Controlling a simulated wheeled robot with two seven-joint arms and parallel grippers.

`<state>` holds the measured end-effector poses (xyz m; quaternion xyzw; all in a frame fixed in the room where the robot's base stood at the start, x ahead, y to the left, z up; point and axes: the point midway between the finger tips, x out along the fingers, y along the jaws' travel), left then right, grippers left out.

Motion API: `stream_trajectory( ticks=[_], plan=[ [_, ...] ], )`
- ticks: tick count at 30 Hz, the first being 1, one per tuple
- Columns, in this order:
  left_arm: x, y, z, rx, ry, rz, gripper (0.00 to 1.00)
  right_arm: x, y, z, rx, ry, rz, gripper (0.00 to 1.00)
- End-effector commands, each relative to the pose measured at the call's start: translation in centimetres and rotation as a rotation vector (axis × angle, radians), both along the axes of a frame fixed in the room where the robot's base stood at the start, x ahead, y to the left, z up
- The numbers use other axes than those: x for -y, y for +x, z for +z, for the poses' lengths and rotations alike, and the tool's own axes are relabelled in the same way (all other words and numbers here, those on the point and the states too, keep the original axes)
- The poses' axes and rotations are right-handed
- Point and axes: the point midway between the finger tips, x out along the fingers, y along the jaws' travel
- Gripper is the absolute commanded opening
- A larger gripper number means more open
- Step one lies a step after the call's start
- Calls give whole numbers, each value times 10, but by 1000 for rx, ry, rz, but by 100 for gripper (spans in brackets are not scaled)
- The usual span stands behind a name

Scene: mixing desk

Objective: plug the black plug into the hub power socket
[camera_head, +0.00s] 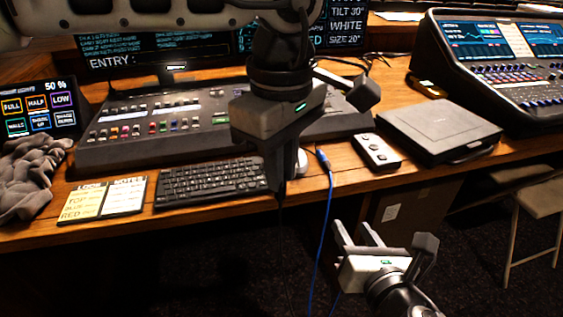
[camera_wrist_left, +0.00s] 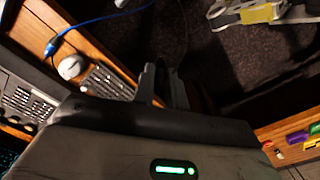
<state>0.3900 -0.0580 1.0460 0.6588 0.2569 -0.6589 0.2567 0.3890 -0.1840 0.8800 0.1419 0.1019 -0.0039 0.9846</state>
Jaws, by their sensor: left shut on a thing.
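My left gripper (camera_head: 281,188) hangs over the front edge of the desk, right of the keyboard, with its fingers pointing down. It is shut on the black plug, which the dark fingers mostly hide. A thin dark cord (camera_head: 281,225) hangs below them. The fingers also show in the left wrist view (camera_wrist_left: 163,88), where the plug is hard to make out. A small grey box with round marks on top (camera_head: 377,152) lies on the desk to the right; I cannot tell whether it is the hub, and no power socket is clear. My right gripper (camera_head: 358,234) is open and empty below the desk edge.
A blue cable (camera_head: 327,205) hangs over the desk edge between the grippers. The keyboard (camera_head: 210,181), white mouse (camera_head: 301,162), mixing console (camera_head: 150,130) and flat black case (camera_head: 440,130) occupy the desk. A folding chair (camera_head: 540,197) stands at right.

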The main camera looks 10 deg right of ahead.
Motion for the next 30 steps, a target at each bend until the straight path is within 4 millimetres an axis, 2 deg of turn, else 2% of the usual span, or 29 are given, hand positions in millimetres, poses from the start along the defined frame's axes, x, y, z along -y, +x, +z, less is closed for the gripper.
stream_trajectory(
  ticks=[5, 9, 12, 15, 18, 21, 26, 29, 30],
  plan=[
    [0, 0, 0, 0, 0, 0, 0, -16, -20, -59, -227, 731, -157, 39],
    [0, 0, 0, 0, 0, 0, 0, -30, -42, -99, -392, 1409, -404, 39],
    [0, 0, 0, 0, 0, 0, 0, -38, -58, -120, -464, 1838, -607, 39],
    [0, 0, 0, 0, 0, 0, 0, -42, -71, -135, -494, 2182, -796, 39],
    [0, 0, 0, 0, 0, 0, 0, -45, -79, -143, -497, 2424, -939, 39],
    [0, 0, 0, 0, 0, 0, 0, -45, -84, -149, -491, 2565, -1029, 39],
    [-3, 2, -1, -1, -1, -7, 0, -46, -86, -150, -486, 2633, -1068, 39],
    [-19, 8, -9, -5, -7, -45, 0, -46, -86, -150, -487, 2631, -1068, 39],
    [-29, 13, -14, -5, -10, -73, 0, -46, -86, -150, -487, 2630, -1068, 39]
  ],
)
